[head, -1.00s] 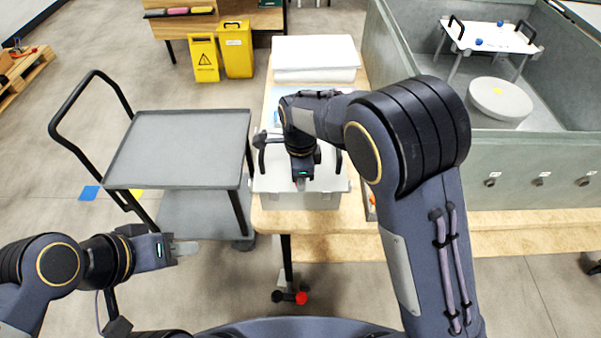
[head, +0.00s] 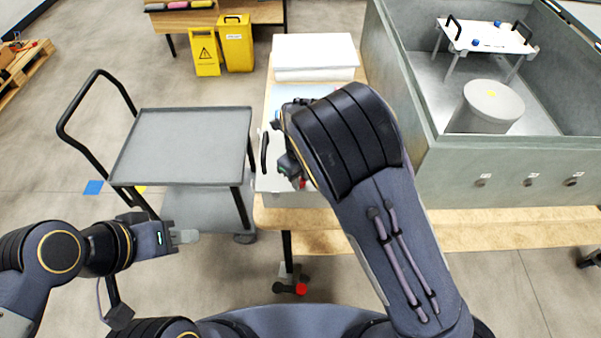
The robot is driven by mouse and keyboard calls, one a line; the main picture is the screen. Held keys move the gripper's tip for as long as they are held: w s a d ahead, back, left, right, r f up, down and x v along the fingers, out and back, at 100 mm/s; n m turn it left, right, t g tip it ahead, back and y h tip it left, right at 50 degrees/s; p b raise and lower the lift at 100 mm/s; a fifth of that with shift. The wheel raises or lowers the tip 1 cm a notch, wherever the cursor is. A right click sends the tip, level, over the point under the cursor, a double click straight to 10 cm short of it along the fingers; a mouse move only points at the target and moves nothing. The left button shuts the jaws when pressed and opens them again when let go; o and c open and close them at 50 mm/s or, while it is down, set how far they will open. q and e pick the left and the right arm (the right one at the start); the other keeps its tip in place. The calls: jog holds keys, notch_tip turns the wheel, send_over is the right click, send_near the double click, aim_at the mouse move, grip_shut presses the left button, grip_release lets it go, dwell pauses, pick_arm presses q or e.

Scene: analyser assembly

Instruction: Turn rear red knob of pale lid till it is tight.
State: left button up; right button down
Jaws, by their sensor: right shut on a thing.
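The pale lid (head: 318,190) lies on the light box on the wooden table, with a black handle (head: 265,153) at its left. My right arm hides much of its right side. My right gripper (head: 300,181) points down at the lid's near part and is shut on a red knob (head: 303,184), of which only a small bit shows. I cannot tell from here how tight the knob sits. My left gripper (head: 186,237) is empty, low at the left, away from the lid. Its fingers are too small to judge their gap.
A grey trolley (head: 190,150) stands left of the table. A grey tank (head: 500,160) with a round drum (head: 488,105) inside is at the right.

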jog(key=shift+w+r+m, duration=0.2)
jog(key=shift+r+m, duration=0.05)
jog(key=shift+m, duration=0.35)
jog(key=shift+p, duration=0.35)
jog(key=c, duration=1.6)
grip_release()
jog(key=o, duration=0.4)
jog(key=shift+s+f, duration=0.1)
jog(key=shift+f, duration=0.05)
notch_tip(320, 180, up, 7)
jog(key=shift+b, duration=0.55)
jog(key=shift+r, duration=0.4)
